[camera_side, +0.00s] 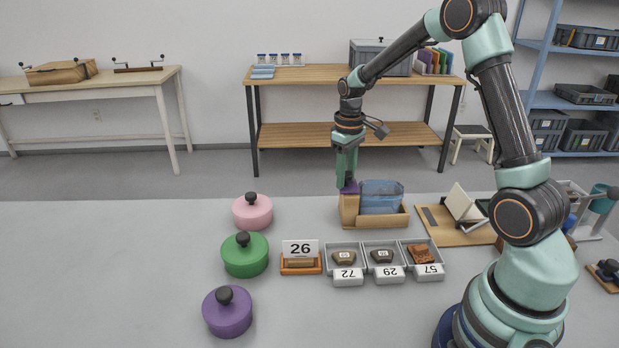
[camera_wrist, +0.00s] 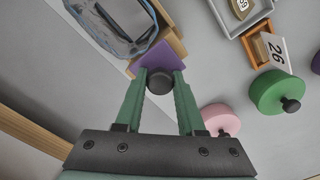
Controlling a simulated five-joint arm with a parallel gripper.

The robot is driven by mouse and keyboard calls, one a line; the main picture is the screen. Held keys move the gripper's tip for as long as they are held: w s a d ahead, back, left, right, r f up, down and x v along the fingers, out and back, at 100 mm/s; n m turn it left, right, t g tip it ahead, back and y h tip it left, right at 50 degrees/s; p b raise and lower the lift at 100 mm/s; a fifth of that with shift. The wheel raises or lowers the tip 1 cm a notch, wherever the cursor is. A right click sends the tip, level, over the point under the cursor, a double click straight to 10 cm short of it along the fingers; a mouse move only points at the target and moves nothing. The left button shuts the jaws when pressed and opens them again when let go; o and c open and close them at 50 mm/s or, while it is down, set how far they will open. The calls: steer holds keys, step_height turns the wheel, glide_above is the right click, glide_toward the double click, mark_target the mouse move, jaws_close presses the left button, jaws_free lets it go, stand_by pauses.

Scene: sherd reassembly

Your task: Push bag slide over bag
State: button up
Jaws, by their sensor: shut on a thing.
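A clear bluish bag (camera_side: 381,196) stands upright in a wooden holder (camera_side: 385,221) in the side view. It also shows at the top of the wrist view (camera_wrist: 122,42). A purple slide (camera_side: 349,187) sits on top of the holder's left block, beside the bag's left end. In the wrist view the purple slide (camera_wrist: 153,54) has a dark round knob (camera_wrist: 160,82). My gripper (camera_side: 347,180) points down and its fingers (camera_wrist: 162,76) are shut on that knob. The slide's underside and any overlap with the bag's edge are hidden.
Pink (camera_side: 252,212), green (camera_side: 245,256) and purple (camera_side: 227,313) knobbed lids stand at left. A card marked 26 (camera_side: 300,249) and grey trays (camera_side: 346,256) with sherds lie in front of the holder. A wooden board (camera_side: 455,228) lies to its right.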

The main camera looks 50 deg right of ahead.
steer(key=shift+s+d+f, duration=0.2)
steer(key=shift+s+d, duration=0.35)
steer(key=shift+s, duration=0.35)
steer(key=o, duration=0.9)
steer(key=shift+c, duration=0.2)
steer(key=shift+r, duration=0.1)
steer(key=shift+w+r, duration=0.2)
steer(key=shift+r, duration=2.6)
